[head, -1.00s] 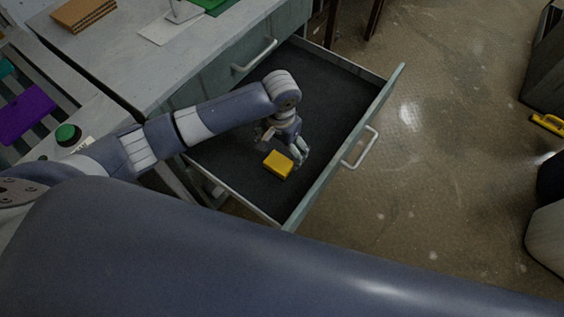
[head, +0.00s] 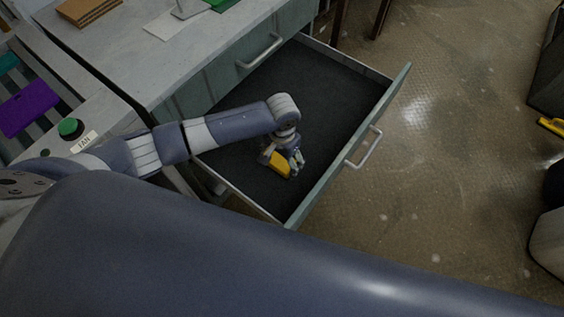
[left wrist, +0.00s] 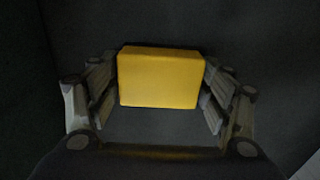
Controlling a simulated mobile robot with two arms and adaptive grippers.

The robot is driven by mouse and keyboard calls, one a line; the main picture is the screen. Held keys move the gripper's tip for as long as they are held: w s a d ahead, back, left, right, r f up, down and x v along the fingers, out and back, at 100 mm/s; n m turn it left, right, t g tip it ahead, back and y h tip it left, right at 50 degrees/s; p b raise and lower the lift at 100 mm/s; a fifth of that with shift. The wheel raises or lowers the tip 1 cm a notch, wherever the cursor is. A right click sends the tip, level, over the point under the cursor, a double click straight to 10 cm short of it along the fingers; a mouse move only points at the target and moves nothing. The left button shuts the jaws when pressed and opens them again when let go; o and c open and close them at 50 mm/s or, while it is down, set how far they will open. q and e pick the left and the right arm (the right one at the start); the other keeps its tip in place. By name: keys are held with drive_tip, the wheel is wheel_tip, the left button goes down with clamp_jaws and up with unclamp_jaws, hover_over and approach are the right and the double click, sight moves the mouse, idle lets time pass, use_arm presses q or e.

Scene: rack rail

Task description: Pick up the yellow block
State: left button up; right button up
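The yellow block (head: 281,166) lies on the dark floor of the open drawer (head: 325,95). My left gripper (head: 283,162) is down in the drawer at the block and partly covers it in the head view. In the left wrist view, the block (left wrist: 160,78) sits between the two fingers (left wrist: 160,88), one on each side, centred. The fingers look open, spread about the block's width, with their pads very close to its sides. Contact is hard to make out in the dim light. My right gripper is in neither view.
The drawer's front panel with its handle (head: 363,148) and its side walls surround my left gripper. The workbench (head: 150,60) stands at the upper left, with a green button (head: 70,128) beside it. The drawer floor behind the block is clear.

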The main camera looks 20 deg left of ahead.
sight(282, 161)
use_arm(q)
drive_tip(key=c, duration=0.4)
drive_tip(key=shift+r+p, duration=0.55)
drive_tip(key=shift+r, duration=4.45)
drive_tip(key=shift+o, duration=0.9)
